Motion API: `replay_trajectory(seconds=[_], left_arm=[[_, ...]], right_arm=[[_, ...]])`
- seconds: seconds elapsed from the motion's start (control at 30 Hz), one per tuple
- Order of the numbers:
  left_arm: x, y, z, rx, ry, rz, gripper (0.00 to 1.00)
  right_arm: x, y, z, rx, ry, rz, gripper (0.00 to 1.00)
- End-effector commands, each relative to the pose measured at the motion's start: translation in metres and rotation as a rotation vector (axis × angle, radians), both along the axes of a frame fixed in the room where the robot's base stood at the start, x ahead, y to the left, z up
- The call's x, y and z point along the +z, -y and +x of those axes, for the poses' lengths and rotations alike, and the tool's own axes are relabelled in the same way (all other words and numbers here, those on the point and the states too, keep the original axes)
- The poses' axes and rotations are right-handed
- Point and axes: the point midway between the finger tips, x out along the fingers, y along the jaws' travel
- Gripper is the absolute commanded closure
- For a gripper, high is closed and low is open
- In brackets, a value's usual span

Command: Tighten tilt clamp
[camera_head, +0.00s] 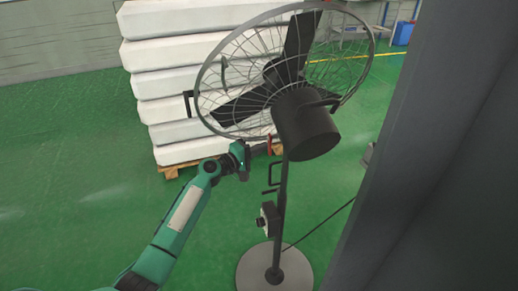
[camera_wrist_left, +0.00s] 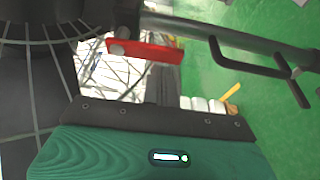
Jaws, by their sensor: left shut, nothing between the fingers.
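The tilt clamp is a small red lever (camera_head: 270,144) on the fan's neck, just below the dark motor housing (camera_head: 306,124). The red lever (camera_wrist_left: 147,51) shows large in the left wrist view, lying roughly level beside the black pole. My left gripper (camera_head: 259,149) is shut and empty, with its tip close to the lever in the head view. I cannot tell whether it touches the lever. The black fan (camera_head: 284,68) stands upright with its caged head tilted. My right gripper is not in view.
The fan's pole carries black bracket handles (camera_wrist_left: 262,68) and a control box (camera_head: 269,219), above a round base (camera_head: 275,270). A cable runs right. Stacked white mattresses (camera_head: 165,55) sit on a pallet behind. A dark column (camera_head: 440,150) fills the right. Green floor is clear at left.

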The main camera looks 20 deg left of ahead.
Motion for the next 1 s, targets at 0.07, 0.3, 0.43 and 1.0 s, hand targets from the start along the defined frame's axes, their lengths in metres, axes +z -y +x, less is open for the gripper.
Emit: replay_trajectory(seconds=[0.07, 0.3, 0.43, 1.0], left_arm=[[0.001, 0.000, 0.000, 0.000, -0.005, -0.003, 1.00], [0.000, 0.001, -0.003, 0.000, -0.045, -0.030, 1.00], [0.000, 0.002, -0.003, 0.001, -0.059, -0.038, 1.00], [0.001, 0.006, -0.009, -0.001, -0.173, -0.113, 1.00]], right_arm=[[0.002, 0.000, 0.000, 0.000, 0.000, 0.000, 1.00], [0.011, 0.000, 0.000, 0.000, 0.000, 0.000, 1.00], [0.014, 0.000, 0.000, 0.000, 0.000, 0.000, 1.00], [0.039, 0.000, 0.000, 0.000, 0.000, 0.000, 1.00]])
